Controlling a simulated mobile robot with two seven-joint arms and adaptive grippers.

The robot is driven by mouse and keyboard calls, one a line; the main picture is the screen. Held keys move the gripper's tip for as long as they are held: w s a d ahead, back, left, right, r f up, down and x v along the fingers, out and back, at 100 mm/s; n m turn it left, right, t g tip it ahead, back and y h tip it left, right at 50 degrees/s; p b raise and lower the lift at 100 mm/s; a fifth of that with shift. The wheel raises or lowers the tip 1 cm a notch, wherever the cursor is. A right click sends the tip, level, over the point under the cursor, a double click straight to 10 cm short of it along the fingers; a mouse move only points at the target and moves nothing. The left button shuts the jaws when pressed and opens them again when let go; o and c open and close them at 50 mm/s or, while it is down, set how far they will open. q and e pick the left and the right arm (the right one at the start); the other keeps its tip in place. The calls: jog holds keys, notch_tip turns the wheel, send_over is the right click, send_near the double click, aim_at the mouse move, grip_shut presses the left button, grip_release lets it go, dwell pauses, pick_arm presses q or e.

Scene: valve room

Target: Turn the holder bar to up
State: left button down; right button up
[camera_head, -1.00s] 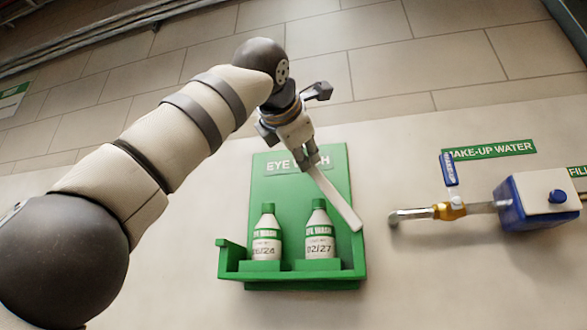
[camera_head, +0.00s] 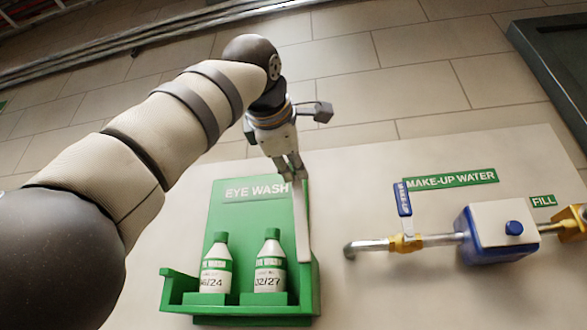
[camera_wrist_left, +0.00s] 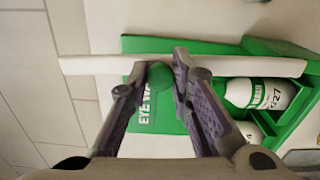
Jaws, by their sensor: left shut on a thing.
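The holder bar (camera_head: 302,225) is a long white strip along the right edge of the green eye wash holder (camera_head: 225,212). It stands nearly upright in the head view, its upper part hidden behind my gripper. My left gripper (camera_head: 293,174) is shut at the bar's upper part. In the left wrist view the bar (camera_wrist_left: 100,65) crosses the picture level, and the fingers of my left gripper (camera_wrist_left: 160,72) close around a round green knob (camera_wrist_left: 158,78) at the bar. My right gripper is not in view.
Two white eye wash bottles (camera_head: 216,268) (camera_head: 270,268) stand in the holder's tray, close left of the bar. To the right, a pipe with a blue-handled valve (camera_head: 403,200) and a blue-white box (camera_head: 498,233) stick out from the wall.

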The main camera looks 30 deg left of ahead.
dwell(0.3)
pick_arm(q)
jog(key=c, duration=1.4)
grip_release()
jog(key=shift+a, duration=0.1)
jog(key=shift+c, duration=0.2)
jog(key=shift+s, duration=0.1)
jog(key=v, duration=1.2)
